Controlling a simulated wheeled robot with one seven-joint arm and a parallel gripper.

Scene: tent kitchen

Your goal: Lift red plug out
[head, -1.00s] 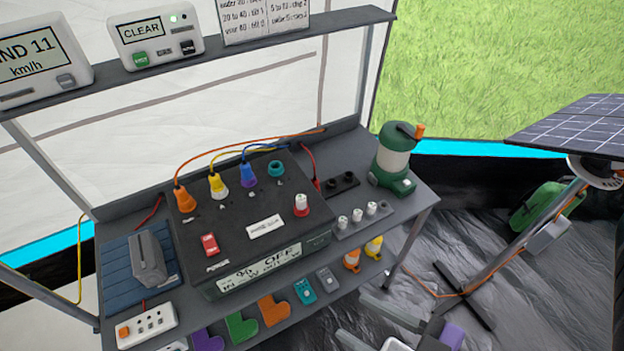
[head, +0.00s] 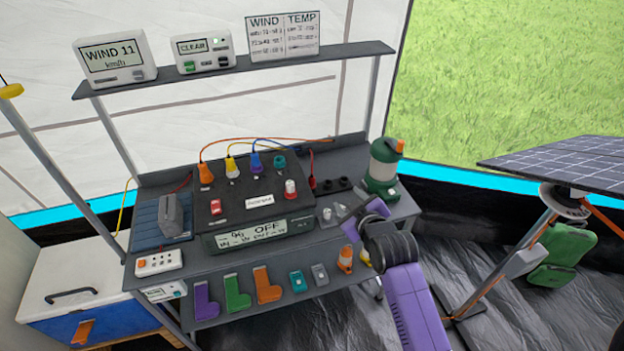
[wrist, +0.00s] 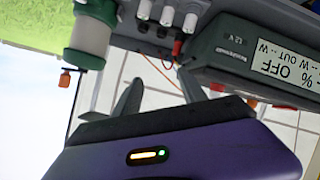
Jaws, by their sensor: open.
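A red plug (head: 312,184) on a red cable is at the right side of the dark power box (head: 211,243), beside a black socket strip (head: 330,187). The box top also carries a white-capped piece with a red base (head: 291,190). My gripper (head: 345,215) is in front of the shelf's right part, to the right of and nearer than the box. Its two grey fingers (wrist: 158,92) are apart with nothing between them.
A green lantern (head: 383,165) stands at the shelf's right end. Orange, yellow and blue plugs (head: 231,165) with cables stand along the box's back. An upper shelf (head: 240,68) holds displays. A solar panel (head: 560,160) is at the right.

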